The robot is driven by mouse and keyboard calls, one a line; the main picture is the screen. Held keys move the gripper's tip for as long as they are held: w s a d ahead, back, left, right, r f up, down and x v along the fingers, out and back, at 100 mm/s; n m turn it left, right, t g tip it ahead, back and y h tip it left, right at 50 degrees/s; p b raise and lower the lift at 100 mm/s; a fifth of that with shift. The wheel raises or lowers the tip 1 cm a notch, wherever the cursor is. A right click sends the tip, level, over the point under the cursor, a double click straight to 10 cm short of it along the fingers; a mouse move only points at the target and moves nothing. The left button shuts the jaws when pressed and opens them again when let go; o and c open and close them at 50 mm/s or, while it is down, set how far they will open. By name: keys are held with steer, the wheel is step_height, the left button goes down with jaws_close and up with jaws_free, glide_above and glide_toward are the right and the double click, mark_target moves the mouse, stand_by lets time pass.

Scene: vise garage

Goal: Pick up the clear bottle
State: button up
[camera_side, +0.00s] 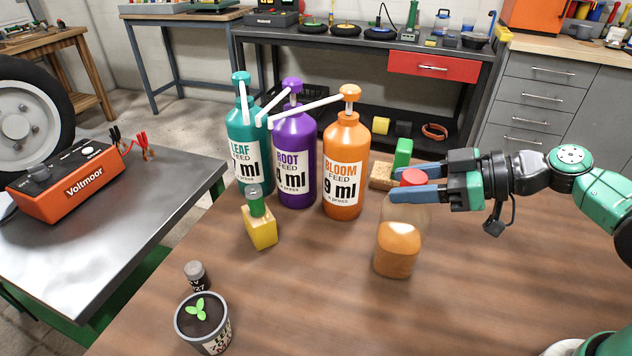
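The clear bottle (398,250) stands upright on the wooden table, right of the orange pump bottle. It is part filled with orange liquid and has a red cap (413,177). My gripper (391,182) reaches in from the right at cap height. Its two blue fingers lie one on the far side and one on the near side of the cap, and the near finger covers part of the bottle's top. The fingers look spread wider than the cap, so the gripper appears open. Any contact with the bottle is hidden.
Teal (247,150), purple (294,165) and orange (344,175) pump bottles stand left. A green-topped block (402,152) is close behind the fingers. A yellow block with a green bottle (261,228), a small dark vial (196,275) and a potted seedling (203,325) are front left. The front middle is clear.

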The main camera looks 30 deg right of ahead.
jaws_close()
stand_by(1.1)
